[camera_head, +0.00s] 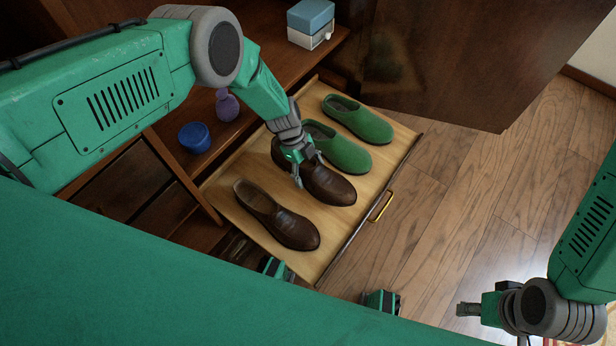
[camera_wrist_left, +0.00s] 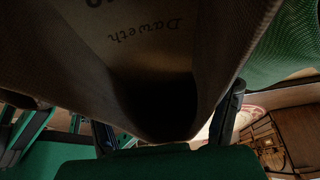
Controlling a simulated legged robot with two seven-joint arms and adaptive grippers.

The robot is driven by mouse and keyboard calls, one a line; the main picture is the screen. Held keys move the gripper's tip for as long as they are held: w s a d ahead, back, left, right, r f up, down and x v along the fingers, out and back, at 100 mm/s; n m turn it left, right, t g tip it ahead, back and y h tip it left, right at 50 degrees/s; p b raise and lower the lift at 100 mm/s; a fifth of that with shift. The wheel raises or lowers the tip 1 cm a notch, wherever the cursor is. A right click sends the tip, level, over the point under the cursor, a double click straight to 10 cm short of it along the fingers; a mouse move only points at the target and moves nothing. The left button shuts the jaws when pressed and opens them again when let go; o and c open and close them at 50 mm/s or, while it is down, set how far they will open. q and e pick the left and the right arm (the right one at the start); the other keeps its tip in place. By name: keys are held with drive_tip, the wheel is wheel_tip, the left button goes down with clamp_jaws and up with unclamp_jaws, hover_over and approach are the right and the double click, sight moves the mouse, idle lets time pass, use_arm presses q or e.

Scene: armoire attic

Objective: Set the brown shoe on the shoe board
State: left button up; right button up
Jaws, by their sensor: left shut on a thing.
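A brown shoe (camera_head: 328,186) is in my left gripper (camera_head: 297,165), which is shut on it near the heel opening. The shoe is over the pull-out wooden shoe board (camera_head: 238,172), between the other shoes; I cannot tell if its sole touches the board. In the left wrist view the held shoe (camera_wrist_left: 150,60) fills the top, its insole lettering showing, with a finger on each side. A second brown shoe (camera_head: 278,216) sits on the board, left of the held one. My right gripper (camera_head: 470,309) is at the lower right, away from the board; its jaws are unclear.
Two green shoes (camera_head: 358,122) (camera_head: 338,151) sit on the board's far side. A brass handle (camera_head: 381,207) is on its front edge. A blue bowl (camera_head: 194,137), purple vase (camera_head: 227,106) and blue-lidded box (camera_head: 310,22) stand on the armoire shelf. Wooden floor (camera_head: 470,175) is clear.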

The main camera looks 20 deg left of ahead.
sight(305, 177)
use_arm(q)
drive_tip(key=shift+a+f, duration=0.15)
drive_tip(key=shift+f, duration=0.3)
drive_tip(key=f, duration=0.1)
drive_tip(key=a+f+b, duration=0.1)
drive_tip(key=f+b, duration=0.1)
drive_tip(key=f, duration=0.1)
drive_tip(key=shift+a, duration=0.35)
drive_tip(key=shift+d+r, duration=0.1)
drive_tip(key=shift+d, duration=0.35)
drive_tip(key=o, duration=1.4)
drive_tip(key=shift+d, duration=0.2)
drive_tip(key=shift+o, duration=0.6)
drive_tip(key=shift+d, duration=0.1)
drive_tip(key=shift+a, duration=0.2)
drive_tip(key=shift+a+r, duration=0.15)
drive_tip(key=shift+a, duration=0.1)
drive_tip(key=p+v, duration=0.1)
drive_tip(key=v, duration=0.2)
drive_tip(key=p+v, duration=0.2)
drive_tip(key=v, duration=0.2)
drive_tip(key=shift+d, duration=0.25)
drive_tip(key=shift+a+r, duration=0.1)
drive_tip(key=shift+r, duration=0.05)
drive_tip(key=shift+a, duration=0.15)
use_arm(e)
drive_tip(key=shift+a+r, duration=0.5)
drive_tip(key=shift+r, duration=0.2)
